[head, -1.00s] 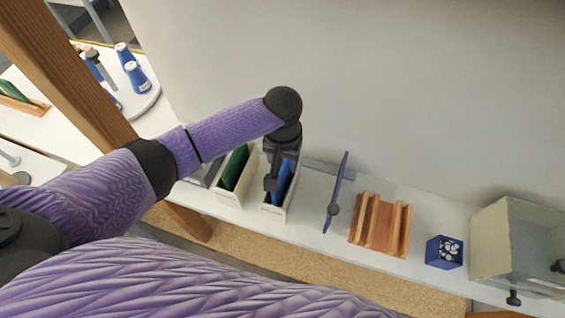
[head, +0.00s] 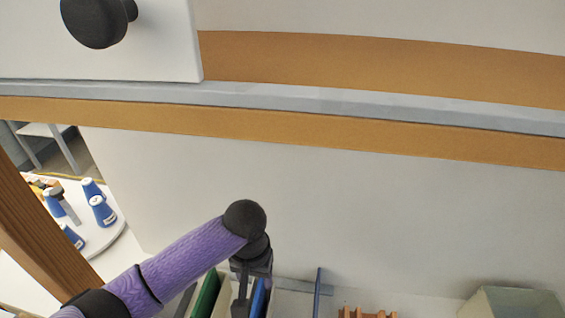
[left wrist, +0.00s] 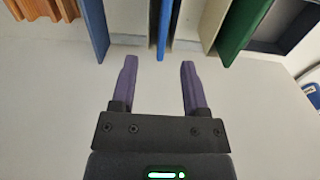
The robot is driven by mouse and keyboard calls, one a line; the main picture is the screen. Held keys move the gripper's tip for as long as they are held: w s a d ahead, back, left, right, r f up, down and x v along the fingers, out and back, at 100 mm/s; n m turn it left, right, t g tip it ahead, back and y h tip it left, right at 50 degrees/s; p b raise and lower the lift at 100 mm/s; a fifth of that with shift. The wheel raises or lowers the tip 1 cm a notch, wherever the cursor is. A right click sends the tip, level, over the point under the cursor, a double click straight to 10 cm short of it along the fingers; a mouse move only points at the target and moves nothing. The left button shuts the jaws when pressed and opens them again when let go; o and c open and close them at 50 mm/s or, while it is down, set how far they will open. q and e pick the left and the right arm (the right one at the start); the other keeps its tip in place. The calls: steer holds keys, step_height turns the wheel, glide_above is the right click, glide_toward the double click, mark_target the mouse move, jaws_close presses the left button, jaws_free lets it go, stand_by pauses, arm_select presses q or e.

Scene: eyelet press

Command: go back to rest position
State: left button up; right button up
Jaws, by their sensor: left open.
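My left gripper (head: 241,306) hangs over the bins at the bottom of the head view, beside the blue board (head: 259,298). In the left wrist view my left gripper (left wrist: 159,64) is open, with nothing between its fingers. The blue board (left wrist: 164,25) stands edge-on ahead of the fingertips, apart from them. A green board (head: 206,296) stands in the bin to the left in the head view; it also shows in the left wrist view (left wrist: 243,28). My right gripper is not in view.
A blue upright bar (head: 317,291) is between. A white panel with a black knob (head: 98,20) and a wooden rail (head: 300,128) cross above. Blue cups (head: 102,210) stand on a white round table at left.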

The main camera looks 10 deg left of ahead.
arm_select(q)
steer(key=s+d+f+m+h, duration=0.2)
steer(key=s+d, duration=0.2)
steer(key=s, duration=0.2)
steer(key=s+a+t+y, duration=0.2)
steer(key=s+a+t, duration=0.1)
steer(key=s+a, duration=0.75)
steer(key=s+d+f+g+b, duration=0.1)
steer(key=s+f+b, duration=0.2)
steer(key=f+b, duration=1.45)
steer(key=s+a+f, duration=0.1)
steer(key=s+f, duration=0.3)
steer(key=f, duration=0.5)
steer(key=s+f+g, duration=0.1)
steer(key=s+f, duration=0.4)
steer(key=f, duration=0.4)
steer(key=s+a+f, duration=0.1)
steer(key=s+f, duration=0.4)
steer(key=f, duration=0.5)
steer(key=shift+a, duration=0.35)
